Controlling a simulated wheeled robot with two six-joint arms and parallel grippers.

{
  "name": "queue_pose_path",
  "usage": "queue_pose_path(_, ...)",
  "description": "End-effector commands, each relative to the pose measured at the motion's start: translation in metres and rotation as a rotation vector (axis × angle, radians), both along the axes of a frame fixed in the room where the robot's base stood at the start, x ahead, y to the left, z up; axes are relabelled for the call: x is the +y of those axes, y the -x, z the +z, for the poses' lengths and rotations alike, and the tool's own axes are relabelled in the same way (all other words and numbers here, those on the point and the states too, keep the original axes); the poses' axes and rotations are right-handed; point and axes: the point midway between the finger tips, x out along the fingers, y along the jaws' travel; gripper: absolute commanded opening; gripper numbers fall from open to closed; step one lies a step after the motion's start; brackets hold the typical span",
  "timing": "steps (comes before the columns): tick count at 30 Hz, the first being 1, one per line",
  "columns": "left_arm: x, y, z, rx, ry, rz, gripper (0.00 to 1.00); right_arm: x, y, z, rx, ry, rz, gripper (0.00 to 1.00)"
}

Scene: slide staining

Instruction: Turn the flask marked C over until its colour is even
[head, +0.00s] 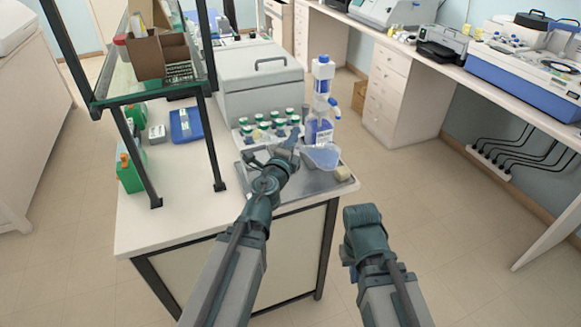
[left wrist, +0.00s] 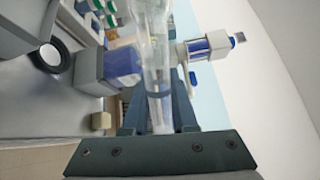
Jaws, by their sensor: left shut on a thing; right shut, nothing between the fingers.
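My left gripper (head: 290,150) is over the metal tray and shut on the neck of a clear flask (head: 321,156). The flask is tilted, its wide body to the right of the fingers, with pale blue in it. In the left wrist view the clear flask (left wrist: 158,75) runs between the two fingers (left wrist: 160,115), its wider part away from the palm. I cannot read a letter on it or tell whether its colour is even. My right gripper (head: 362,222) is off the front right of the bench, empty and shut; its fingertips are hard to make out.
The metal tray (head: 240,183) lies at the bench corner, with a beige block (head: 342,173) on it. Behind stand several green-capped bottles (head: 270,124), blue-labelled bottles (head: 322,75) and a grey box (head: 262,85). A shelf frame (head: 150,95) stands left. Open floor lies right.

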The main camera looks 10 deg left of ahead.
Motion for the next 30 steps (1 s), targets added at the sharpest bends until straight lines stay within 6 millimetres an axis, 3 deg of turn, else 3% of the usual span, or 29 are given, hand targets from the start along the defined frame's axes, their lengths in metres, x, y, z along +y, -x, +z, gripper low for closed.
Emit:
queue_pose_path(8, -0.0001, 0.0000, 0.0001, 0.006, 0.086, 0.000, 0.00, 0.0000, 0.0000, 0.0000, 0.000, 0.000, 0.000, 0.00)
queue_pose_path(15, -0.0001, 0.0000, 0.0001, 0.023, 0.349, 0.000, 0.00, 0.0000, 0.0000, 0.0000, 0.000, 0.000, 0.000, 0.00)
queue_pose_path(24, -0.0001, 0.0000, 0.0001, 0.028, 0.448, 0.000, 0.00, 0.0000, 0.0000, 0.0000, 0.000, 0.000, 0.000, 0.00)
queue_pose_path(30, -0.0001, 0.0000, 0.0001, 0.042, 0.667, 0.000, 0.00, 0.0000, 0.0000, 0.0000, 0.000, 0.000, 0.000, 0.00)
